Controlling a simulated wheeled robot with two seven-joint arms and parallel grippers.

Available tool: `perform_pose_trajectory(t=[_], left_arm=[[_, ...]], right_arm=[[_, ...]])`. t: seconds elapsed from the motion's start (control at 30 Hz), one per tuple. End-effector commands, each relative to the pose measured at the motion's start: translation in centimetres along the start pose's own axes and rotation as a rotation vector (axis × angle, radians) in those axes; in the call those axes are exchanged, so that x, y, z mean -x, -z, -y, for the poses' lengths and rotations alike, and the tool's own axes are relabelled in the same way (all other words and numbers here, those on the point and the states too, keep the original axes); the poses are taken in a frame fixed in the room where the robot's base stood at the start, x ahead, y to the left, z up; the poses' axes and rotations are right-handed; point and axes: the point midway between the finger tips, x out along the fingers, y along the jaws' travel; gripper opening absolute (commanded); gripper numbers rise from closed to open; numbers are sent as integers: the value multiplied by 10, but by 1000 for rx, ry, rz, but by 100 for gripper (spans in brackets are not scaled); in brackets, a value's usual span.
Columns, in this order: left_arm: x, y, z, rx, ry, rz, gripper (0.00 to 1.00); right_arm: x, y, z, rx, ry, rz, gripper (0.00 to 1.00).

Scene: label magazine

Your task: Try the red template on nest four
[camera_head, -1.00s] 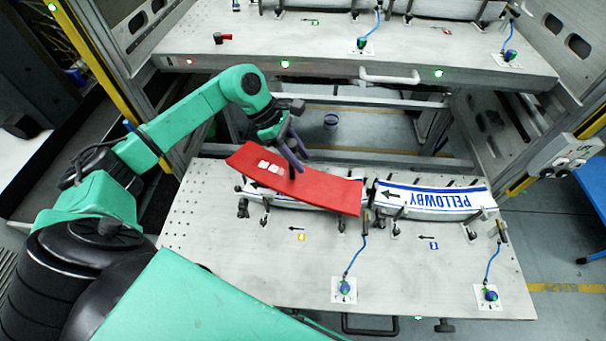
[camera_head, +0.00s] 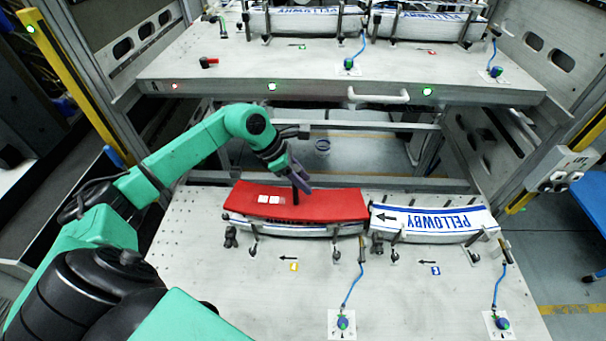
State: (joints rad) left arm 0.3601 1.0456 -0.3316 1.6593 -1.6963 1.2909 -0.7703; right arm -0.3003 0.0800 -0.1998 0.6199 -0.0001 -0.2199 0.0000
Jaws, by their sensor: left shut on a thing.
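The red template (camera_head: 335,204) is a long curved plate with small white patches. It lies level over the left nest (camera_head: 290,229) of the lower table and covers most of it; whether it touches all along cannot be told. My left gripper (camera_head: 299,183) is shut on the template at the dark upright piece near its middle. The right nest (camera_head: 435,232) beside it holds a white label with blue "PELLOWBY" lettering and a black arrow. A yellow tag (camera_head: 294,267) is in front of the left nest and a blue tag (camera_head: 436,270) in front of the right one.
An upper shelf (camera_head: 250,93) behind carries two more nests with white labels, and a handle (camera_head: 378,95) on its front edge. Blue cables rise from knobs (camera_head: 343,322) on the lower table. The table's front left is largely clear.

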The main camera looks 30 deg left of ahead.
Motion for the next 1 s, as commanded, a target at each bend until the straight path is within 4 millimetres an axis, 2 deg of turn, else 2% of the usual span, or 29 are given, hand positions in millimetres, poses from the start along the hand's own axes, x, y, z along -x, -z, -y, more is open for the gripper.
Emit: perform_pose_trajectory(t=[0.9,0.93,1.0], left_arm=[[-11,6,0,-1,-1,3,0],[-11,6,0,-1,-2,3,45],[-10,5,0,-1,-1,3,72]], right_arm=[[-12,-1,0,0,0,0,50],[-12,-1,0,0,0,0,50],[-11,-1,0,0,0,0,50]])
